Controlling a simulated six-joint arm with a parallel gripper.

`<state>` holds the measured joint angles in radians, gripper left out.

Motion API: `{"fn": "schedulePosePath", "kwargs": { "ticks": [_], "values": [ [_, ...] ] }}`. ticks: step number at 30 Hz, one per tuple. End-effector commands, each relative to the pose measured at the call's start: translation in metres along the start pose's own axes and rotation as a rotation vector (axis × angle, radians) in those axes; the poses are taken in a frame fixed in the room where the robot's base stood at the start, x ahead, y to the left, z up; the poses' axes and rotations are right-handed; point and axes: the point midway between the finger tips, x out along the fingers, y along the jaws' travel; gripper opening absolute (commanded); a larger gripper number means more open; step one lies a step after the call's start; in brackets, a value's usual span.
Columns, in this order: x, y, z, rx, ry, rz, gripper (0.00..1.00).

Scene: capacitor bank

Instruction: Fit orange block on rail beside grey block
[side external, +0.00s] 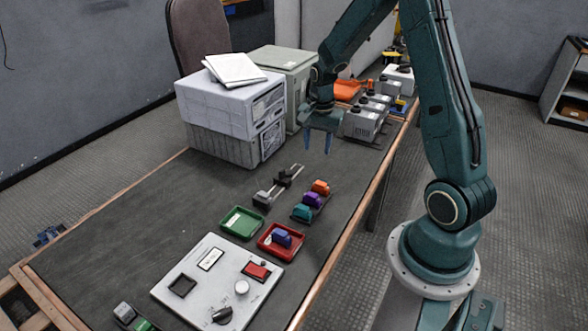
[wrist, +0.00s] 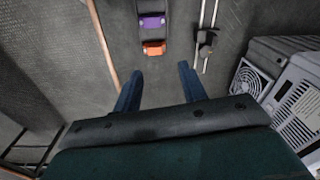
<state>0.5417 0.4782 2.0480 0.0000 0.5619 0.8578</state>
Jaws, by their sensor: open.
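The orange block (side external: 321,187) sits at the far end of a dark holder, in line with a purple block (side external: 312,199) and a teal block (side external: 301,212). The orange block (wrist: 154,48) also shows in the wrist view, just beyond my fingertips. The rail (side external: 276,188) lies left of the holder, with a grey block (side external: 262,200) at its near end and dark pieces (side external: 284,178) toward its far end. My gripper (side external: 317,152) is open and empty, above the table and beyond the orange block. The wrist view shows the rail (wrist: 209,15) but not clearly the grey block.
A green tray (side external: 241,223) and a red tray (side external: 266,245) holding a blue block (side external: 281,238) lie nearer. A control panel (side external: 218,290) is at the front. Stacked equipment boxes (side external: 233,105) stand at the back left, and grey units (side external: 362,124) at the back right.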

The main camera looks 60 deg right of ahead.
Motion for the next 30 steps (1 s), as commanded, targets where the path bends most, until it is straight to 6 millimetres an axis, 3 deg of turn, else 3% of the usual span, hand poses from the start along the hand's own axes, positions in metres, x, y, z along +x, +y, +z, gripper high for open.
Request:
{"fn": "schedulePosePath", "kwargs": {
  "ticks": [3,9,30],
  "values": [
    [0.026,0.007,-0.013,0.084,-0.018,0.024,0.42],
    [0.049,0.013,-0.024,0.162,-0.03,0.041,0.42],
    [0.067,0.014,-0.025,0.172,-0.033,0.045,0.42]
  ]
}}
